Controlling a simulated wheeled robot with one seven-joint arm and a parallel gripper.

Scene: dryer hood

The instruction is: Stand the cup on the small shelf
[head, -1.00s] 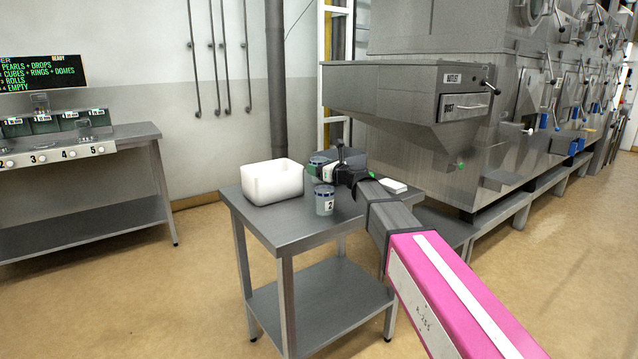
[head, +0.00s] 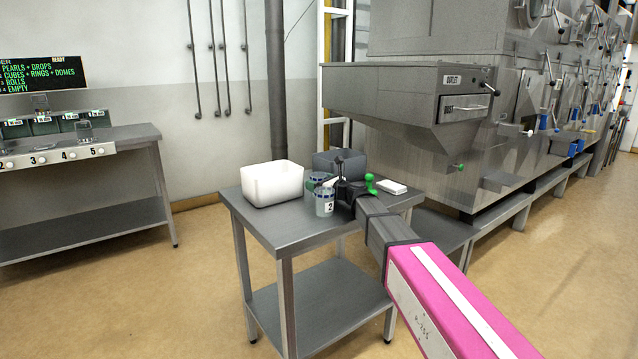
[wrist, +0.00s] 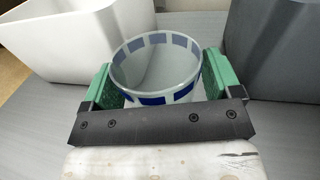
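A pale cup with blue squares round its rim (wrist: 155,70) fills the middle of the wrist view. The green finger pads of my gripper (wrist: 158,88) lie against both its sides, and the cup is upright.
A white bin (head: 272,184) stands left of the cups and a dark grey bin (head: 325,160) behind them. A small white block (head: 391,187) lies at the table's right. The table's front left is clear. The large machine (head: 420,90) overhangs behind right.

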